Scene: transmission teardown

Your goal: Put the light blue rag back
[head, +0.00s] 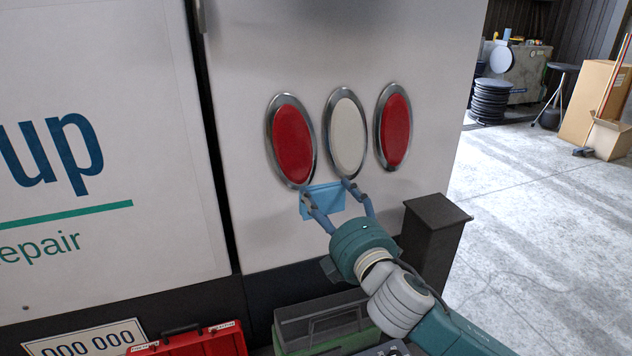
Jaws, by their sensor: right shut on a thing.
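The light blue rag (326,199) is between the fingers of my right gripper (328,190), which is shut on it. The rag looks flat and spread, in front of the white vehicle panel, just below the red and white oval lights. I cannot tell whether it touches the panel. My right arm comes in from the bottom right. My left gripper is not in view.
Red lights (293,142) and a white light (346,134) sit on the panel. Below are a red toolbox (200,343), a dark grey and green case (322,322) and a black post (434,235). Open concrete floor (545,225) lies at right, with cardboard boxes (590,100) beyond.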

